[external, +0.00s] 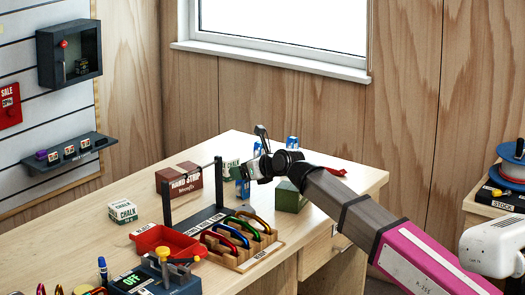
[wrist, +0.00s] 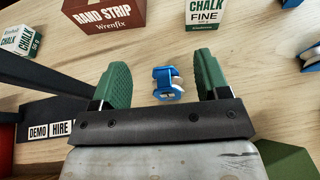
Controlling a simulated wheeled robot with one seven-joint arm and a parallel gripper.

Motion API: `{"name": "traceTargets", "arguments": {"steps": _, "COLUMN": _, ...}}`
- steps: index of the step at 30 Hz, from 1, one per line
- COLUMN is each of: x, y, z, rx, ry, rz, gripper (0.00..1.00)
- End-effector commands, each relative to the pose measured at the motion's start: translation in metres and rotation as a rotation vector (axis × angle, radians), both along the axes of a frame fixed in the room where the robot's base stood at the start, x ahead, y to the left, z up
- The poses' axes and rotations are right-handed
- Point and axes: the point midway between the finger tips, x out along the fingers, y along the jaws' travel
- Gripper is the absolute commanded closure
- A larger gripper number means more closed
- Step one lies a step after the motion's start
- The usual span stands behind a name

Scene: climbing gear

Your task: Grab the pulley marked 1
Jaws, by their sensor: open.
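A small blue pulley with a pale wheel (wrist: 167,84) lies on the table between my gripper's fingers in the wrist view. It also shows below my gripper in the external view (external: 242,189). My gripper (wrist: 161,62) is open, with one green finger on each side of this pulley and a gap to both. In the external view my gripper (external: 246,172) hangs low over the table. Other blue pulleys stand farther back (external: 257,149) and to the right (external: 292,143); one shows at the wrist view's right edge (wrist: 310,60). I cannot read a number on any pulley.
A brown hand strip box (wrist: 103,14) and a fine chalk box (wrist: 204,18) stand just beyond the pulley. A green block (external: 290,197) is close to my wrist. A dark frame (external: 194,208), colored carabiners (external: 240,235) and a red tray (external: 165,243) stand nearer the front.

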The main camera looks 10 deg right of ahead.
Motion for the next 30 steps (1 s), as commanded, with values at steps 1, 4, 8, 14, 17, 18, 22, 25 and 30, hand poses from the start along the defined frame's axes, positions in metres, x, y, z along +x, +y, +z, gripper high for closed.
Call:
{"name": "traceTargets", "arguments": {"steps": 1, "x": 0.0, "y": 0.0, "z": -0.008, "rx": -0.001, "ry": 0.002, "rz": 0.0, "gripper": 0.31}}
{"name": "traceTargets", "arguments": {"steps": 4, "x": -0.001, "y": -0.001, "z": -0.022, "rx": -0.001, "ry": 0.002, "rz": 0.0, "gripper": 0.31}}
{"name": "traceTargets", "arguments": {"steps": 8, "x": 0.017, "y": 0.013, "z": -0.029, "rx": 0.001, "ry": 0.001, "rz": 0.0, "gripper": 0.31}}
{"name": "traceTargets", "arguments": {"steps": 14, "x": 0.022, "y": 0.018, "z": -0.033, "rx": 0.0, "ry": 0.0, "rz": 0.0, "gripper": 0.31}}
{"name": "traceTargets", "arguments": {"steps": 17, "x": 0.021, "y": 0.018, "z": -0.033, "rx": 0.001, "ry": -0.001, "rz": 0.0, "gripper": 0.31}}
{"name": "traceTargets", "arguments": {"steps": 18, "x": 0.021, "y": 0.018, "z": -0.033, "rx": 0.0, "ry": 0.0, "rz": 0.0, "gripper": 0.34}}
{"name": "traceTargets", "arguments": {"steps": 22, "x": 0.021, "y": 0.018, "z": -0.033, "rx": 0.0, "ry": 0.0, "rz": 0.0, "gripper": 0.77}}
{"name": "traceTargets", "arguments": {"steps": 25, "x": 0.021, "y": 0.018, "z": -0.033, "rx": 0.0, "ry": 0.0, "rz": 0.0, "gripper": 0.85}}
{"name": "traceTargets", "arguments": {"steps": 30, "x": 0.021, "y": 0.018, "z": -0.033, "rx": 0.001, "ry": -0.001, "rz": 0.0, "gripper": 0.85}}
